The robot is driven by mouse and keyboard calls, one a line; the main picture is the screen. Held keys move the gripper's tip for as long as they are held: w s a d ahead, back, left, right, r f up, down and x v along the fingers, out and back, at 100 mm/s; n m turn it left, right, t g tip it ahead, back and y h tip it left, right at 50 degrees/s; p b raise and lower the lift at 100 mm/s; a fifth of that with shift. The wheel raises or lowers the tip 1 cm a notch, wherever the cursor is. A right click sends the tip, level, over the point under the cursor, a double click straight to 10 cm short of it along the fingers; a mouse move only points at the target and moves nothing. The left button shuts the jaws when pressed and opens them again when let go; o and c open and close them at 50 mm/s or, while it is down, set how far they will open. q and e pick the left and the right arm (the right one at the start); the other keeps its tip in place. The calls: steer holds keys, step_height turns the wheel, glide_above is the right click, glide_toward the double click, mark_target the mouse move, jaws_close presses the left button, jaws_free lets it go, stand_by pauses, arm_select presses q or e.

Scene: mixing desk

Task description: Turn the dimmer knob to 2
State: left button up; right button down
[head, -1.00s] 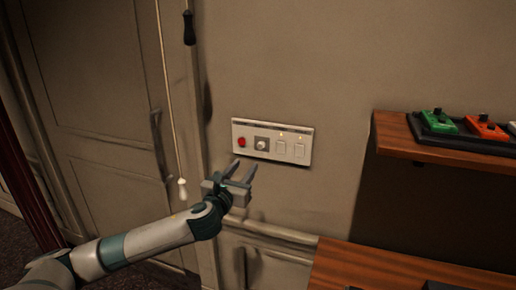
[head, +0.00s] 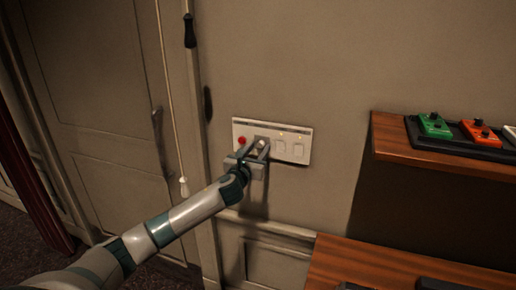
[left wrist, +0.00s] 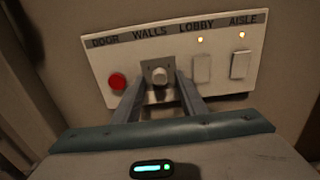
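The dimmer knob (left wrist: 160,76) is a small pale round knob on a dark square plate, under the label WALLS on the white wall panel (head: 301,133). In the left wrist view it sits between the two finger ends, with a small gap seeming to show on each side. My left gripper (left wrist: 159,88) is open, its fingers pointing at the panel on either side of the knob. In the head view the left gripper (head: 258,148) covers most of the knob. I cannot read a number or pointer on the knob. My right gripper is not in view.
A red button (left wrist: 117,81) marked DOOR is left of the knob. The LOBBY switch (left wrist: 202,68) and AISLE switch (left wrist: 240,64) are to its right, each under a lit amber light.

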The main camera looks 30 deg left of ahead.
arm_select(q)
steer(key=shift+c, duration=0.3)
jaws_close()
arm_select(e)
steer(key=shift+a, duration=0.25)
